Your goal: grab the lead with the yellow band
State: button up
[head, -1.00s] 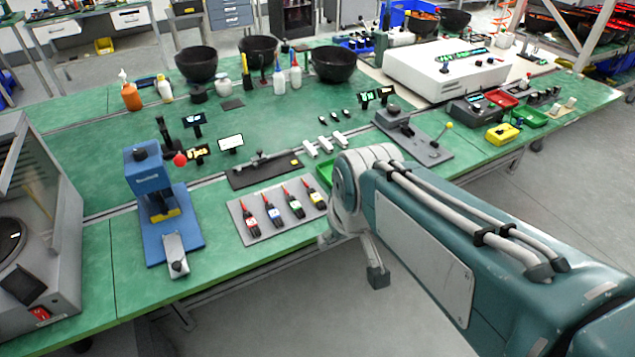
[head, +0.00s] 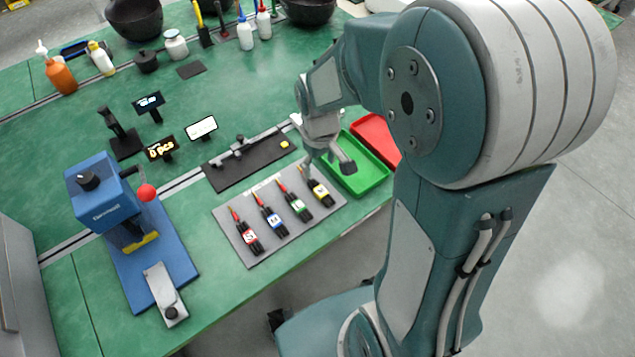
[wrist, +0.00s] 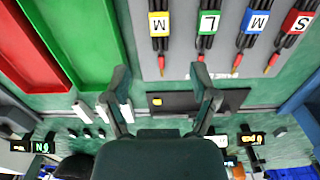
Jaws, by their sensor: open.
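The lead with the yellow band (head: 323,193) lies at the right end of a row of leads on a grey mat (head: 262,247). Beside it are leads with green (head: 299,207), blue (head: 274,221) and red (head: 249,237) bands. In the wrist view the yellow-band lead (wrist: 159,28) is leftmost, its tip pointing down the picture towards the gap between my fingers. My gripper (head: 329,164) is open and empty, just behind the tip end of this lead in the head view.
A green tray (head: 372,183) and a red tray (head: 376,135) lie right of the mat. A dark plate with a fixture (head: 225,176) lies behind it. A blue press (head: 105,205) with a red knob stands at left. Bottles and bowls are farther back.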

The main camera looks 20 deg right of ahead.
aim_at(320, 190)
notch_tip(320, 190, down, 9)
jog(key=shift+s+f, duration=0.1)
jog(key=shift+f, duration=0.05)
grip_shut()
dwell(0.4)
